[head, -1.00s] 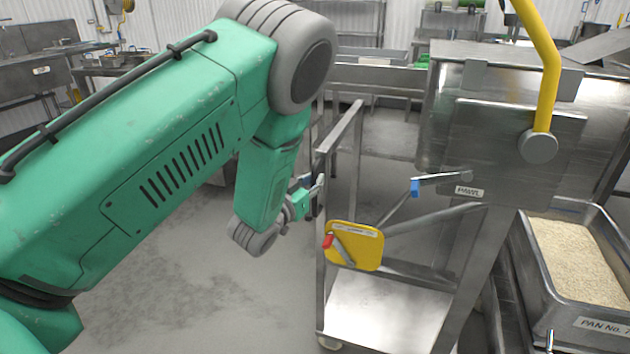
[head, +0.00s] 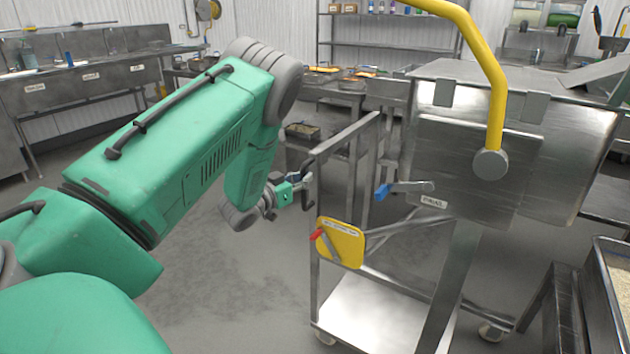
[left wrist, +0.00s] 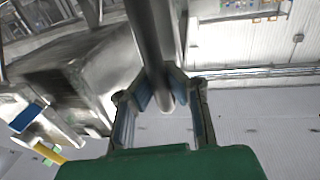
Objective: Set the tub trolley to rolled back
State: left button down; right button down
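The tub trolley (head: 390,310) is a bare metal frame on castors at centre right, carrying a large steel tub (head: 570,150). A yellow plate with a red lever (head: 340,243) is on its near left side. A blue-handled pawl lever (head: 384,191) sits by the tub's label. My right gripper is not in view.
Grey floor (head: 190,290) is open to the left. Sinks and counters (head: 90,90) line the back left, and a shelf rack (head: 390,40) stands behind.

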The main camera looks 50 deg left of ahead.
pick_arm(q)
jog(key=shift+s+f, duration=0.15)
jog(key=shift+f, duration=0.05)
jog(key=shift+s+a, duration=0.15)
jog(key=shift+a, duration=0.15)
jog(key=c, duration=1.5)
grip_release()
jog(key=shift+a, duration=0.15)
jog(key=shift+c, duration=0.2)
jog(key=s, duration=1.2)
jog(key=shift+d, duration=0.25)
